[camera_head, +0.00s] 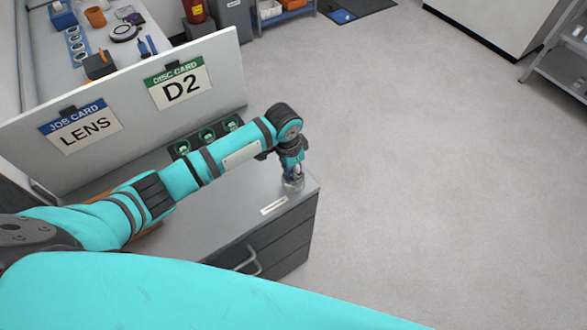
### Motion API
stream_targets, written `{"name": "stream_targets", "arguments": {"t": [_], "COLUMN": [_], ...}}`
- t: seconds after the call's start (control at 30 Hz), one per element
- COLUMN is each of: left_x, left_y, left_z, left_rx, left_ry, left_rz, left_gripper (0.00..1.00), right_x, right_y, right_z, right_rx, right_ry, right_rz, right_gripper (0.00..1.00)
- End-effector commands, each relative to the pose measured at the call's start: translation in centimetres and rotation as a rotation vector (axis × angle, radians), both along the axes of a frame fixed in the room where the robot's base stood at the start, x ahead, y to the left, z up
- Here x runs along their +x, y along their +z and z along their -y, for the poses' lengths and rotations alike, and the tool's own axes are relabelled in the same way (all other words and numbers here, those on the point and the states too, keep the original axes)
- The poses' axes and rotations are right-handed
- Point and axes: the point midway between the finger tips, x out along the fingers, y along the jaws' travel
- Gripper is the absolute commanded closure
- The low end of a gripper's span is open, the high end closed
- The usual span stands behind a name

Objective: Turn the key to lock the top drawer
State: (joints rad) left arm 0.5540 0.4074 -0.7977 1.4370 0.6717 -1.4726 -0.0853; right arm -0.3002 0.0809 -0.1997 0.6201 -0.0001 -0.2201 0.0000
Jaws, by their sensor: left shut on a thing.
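The grey drawer cabinet (222,235) stands below my left arm, with dark drawer fronts on its near side. The top drawer shows shut. My left gripper (292,178) points down at the right corner of the cabinet top, over a small round metallic fitting (294,184). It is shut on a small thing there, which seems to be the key. The key is mostly hidden by the fingers, and its turn angle cannot be told. My right gripper is out of view.
A pale label strip (273,205) lies beside the fitting. Several green-ringed round holders (207,136) stand behind my arm. An upright panel (120,150) bears LENS (82,127) and D2 (180,86) cards. A drawer handle (250,261) juts out in front. The floor to the right is clear.

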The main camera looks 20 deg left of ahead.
Motion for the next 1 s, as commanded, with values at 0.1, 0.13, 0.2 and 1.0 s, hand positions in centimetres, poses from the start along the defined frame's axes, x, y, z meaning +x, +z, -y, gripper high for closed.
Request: {"name": "stream_targets", "arguments": {"t": [0.1, 0.13, 0.2, 1.0], "left_x": [-0.1, -0.1, 0.0, -0.5], "left_y": [0.0, 0.0, 0.0, 6.0], "left_z": [0.1, 0.1, 0.0, -0.4], "left_rx": [-0.003, -0.003, 0.000, -0.001], "left_ry": [0.135, 0.173, 0.174, 0.168], "left_rz": [0.000, -0.001, 0.000, 0.005], "left_gripper": [1.00, 1.00, 0.77, 0.57], "right_x": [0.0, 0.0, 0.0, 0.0], "right_y": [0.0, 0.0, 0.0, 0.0], "right_z": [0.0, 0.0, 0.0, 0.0], "right_rx": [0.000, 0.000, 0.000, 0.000], "right_ry": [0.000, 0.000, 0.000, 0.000], "right_rz": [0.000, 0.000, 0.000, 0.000], "right_gripper": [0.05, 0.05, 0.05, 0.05]}}
